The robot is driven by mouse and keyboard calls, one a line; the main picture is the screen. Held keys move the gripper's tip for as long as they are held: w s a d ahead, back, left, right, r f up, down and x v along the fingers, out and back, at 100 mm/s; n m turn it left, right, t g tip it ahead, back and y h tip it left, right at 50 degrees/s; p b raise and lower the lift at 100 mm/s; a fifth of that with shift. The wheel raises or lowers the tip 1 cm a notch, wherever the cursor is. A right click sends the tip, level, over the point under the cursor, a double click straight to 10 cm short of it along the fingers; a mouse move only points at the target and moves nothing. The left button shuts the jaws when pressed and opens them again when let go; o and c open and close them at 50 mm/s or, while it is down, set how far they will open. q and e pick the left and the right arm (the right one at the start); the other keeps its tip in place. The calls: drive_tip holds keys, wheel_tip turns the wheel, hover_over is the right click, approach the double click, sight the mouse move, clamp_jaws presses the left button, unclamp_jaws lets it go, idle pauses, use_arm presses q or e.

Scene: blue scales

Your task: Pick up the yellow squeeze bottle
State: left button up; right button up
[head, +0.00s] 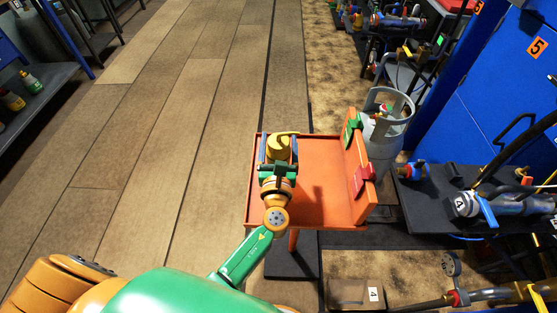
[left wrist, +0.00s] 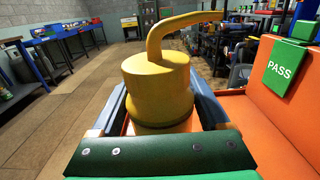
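The yellow squeeze bottle (head: 280,147) has a bent spout and is upright at the left side of the orange stand's top. In the left wrist view the bottle (left wrist: 157,90) fills the middle, with its spout curving to the right. My left gripper (head: 279,152) is around the bottle, one blue-grey finger on each side. In the left wrist view thin orange slivers show beside the bottle's lower part, so the fingers look apart from it. The bottle's base is hidden by the gripper. My right gripper is not in view.
The orange stand (head: 322,190) has a raised right panel with a green PASS block (left wrist: 289,66) and a red block (head: 364,179). A grey gas cylinder (head: 385,135) stands behind that panel. A dark bench (head: 430,205) is at right. The wooden floor at left is clear.

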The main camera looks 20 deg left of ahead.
use_arm(q)
clamp_jaws()
